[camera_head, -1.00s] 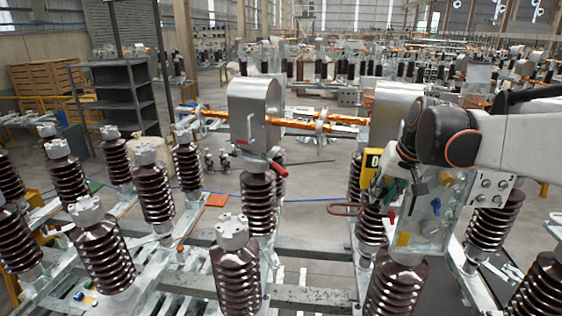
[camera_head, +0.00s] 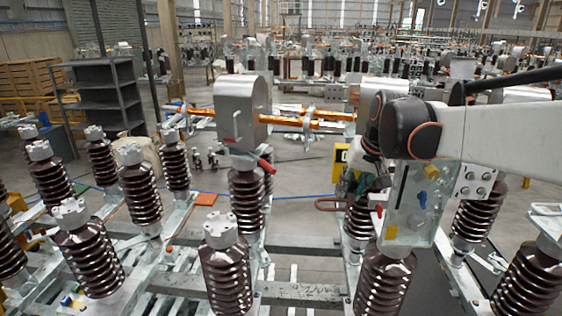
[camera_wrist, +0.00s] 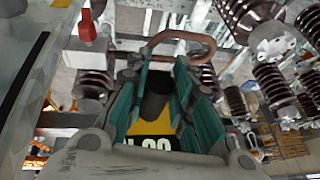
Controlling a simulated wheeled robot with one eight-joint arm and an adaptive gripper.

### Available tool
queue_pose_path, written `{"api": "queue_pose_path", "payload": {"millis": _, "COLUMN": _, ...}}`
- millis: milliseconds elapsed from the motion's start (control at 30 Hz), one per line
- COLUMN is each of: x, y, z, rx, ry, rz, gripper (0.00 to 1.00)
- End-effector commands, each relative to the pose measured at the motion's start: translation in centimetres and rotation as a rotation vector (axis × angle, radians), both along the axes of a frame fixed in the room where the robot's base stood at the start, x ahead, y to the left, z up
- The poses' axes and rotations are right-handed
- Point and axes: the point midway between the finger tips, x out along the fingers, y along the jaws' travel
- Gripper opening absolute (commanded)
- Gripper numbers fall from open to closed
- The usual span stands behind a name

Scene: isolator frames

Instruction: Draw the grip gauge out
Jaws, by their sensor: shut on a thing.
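The grip gauge is a yellow body with a dark display (camera_head: 341,155). It shows left of my wrist in the head view. In the wrist view the yellow body (camera_wrist: 150,127) with part of a digit display sits between the teal fingers of my gripper (camera_wrist: 165,80), which are shut on it. A copper-brown loop (camera_wrist: 178,40) lies beyond the fingertips; in the head view it juts left of the gripper (camera_head: 350,187). I cannot tell whether the loop belongs to the gauge. The gauge's far end is hidden by the fingers.
Brown ribbed insulators (camera_head: 226,270) stand on steel rails in front and to the left. A silver housing (camera_head: 240,112) stands left of the gauge. Open floor (camera_head: 300,178) lies between.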

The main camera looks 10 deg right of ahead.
Motion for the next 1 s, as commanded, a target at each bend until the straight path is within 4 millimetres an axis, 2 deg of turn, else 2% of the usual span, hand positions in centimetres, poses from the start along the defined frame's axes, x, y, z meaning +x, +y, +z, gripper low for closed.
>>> {"api": "queue_pose_path", "payload": {"millis": 1000, "x": 0.9, "y": 4.5, "z": 0.0, "rx": 0.000, "ry": -0.002, "rz": 0.003, "gripper": 0.00}}
